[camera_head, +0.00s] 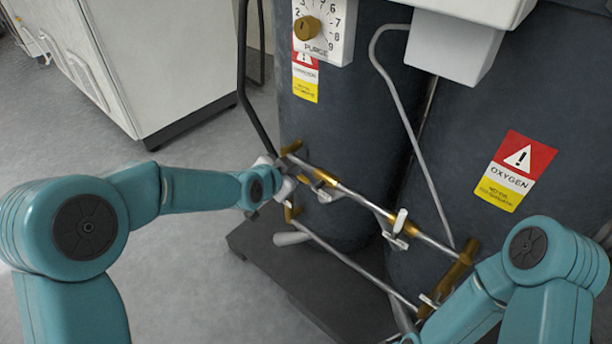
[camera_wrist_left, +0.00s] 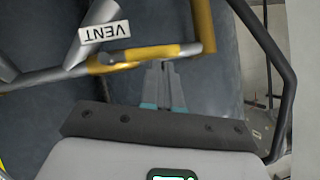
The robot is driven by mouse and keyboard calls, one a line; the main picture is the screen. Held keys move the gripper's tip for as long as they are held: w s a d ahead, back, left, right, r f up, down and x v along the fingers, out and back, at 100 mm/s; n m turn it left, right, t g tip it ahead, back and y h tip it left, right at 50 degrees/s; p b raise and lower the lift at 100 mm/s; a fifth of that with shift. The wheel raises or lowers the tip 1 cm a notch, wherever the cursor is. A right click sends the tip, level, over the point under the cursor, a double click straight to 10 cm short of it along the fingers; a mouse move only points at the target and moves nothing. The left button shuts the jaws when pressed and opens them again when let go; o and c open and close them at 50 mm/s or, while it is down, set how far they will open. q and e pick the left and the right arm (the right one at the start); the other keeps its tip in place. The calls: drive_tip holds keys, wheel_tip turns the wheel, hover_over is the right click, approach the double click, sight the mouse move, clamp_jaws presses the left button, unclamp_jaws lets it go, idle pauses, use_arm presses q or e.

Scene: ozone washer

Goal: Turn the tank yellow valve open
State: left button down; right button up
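Brass-yellow valve fittings with pale lever handles sit on the thin metal pipes in front of the dark tanks. One is the left valve (camera_head: 322,181), another the middle valve (camera_head: 402,227). A larger brass fitting (camera_head: 460,268) stands at the right. I cannot tell which one is the tank yellow valve. My left gripper (camera_head: 285,178) is at the left end of the upper pipe, partly hidden by its own wrist. In the left wrist view its fingers (camera_wrist_left: 164,72) are together, just beside a yellow pipe fitting (camera_wrist_left: 140,53) near a handle labelled VENT (camera_wrist_left: 104,32). My right gripper is out of frame.
A dark tank (camera_head: 345,120) and a second tank with an OXYGEN label (camera_head: 515,170) stand behind the pipes. A numbered PURGE dial (camera_head: 322,30) is above. A black hose (camera_head: 250,95) hangs at the left. The grey floor (camera_head: 190,270) at the left is clear.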

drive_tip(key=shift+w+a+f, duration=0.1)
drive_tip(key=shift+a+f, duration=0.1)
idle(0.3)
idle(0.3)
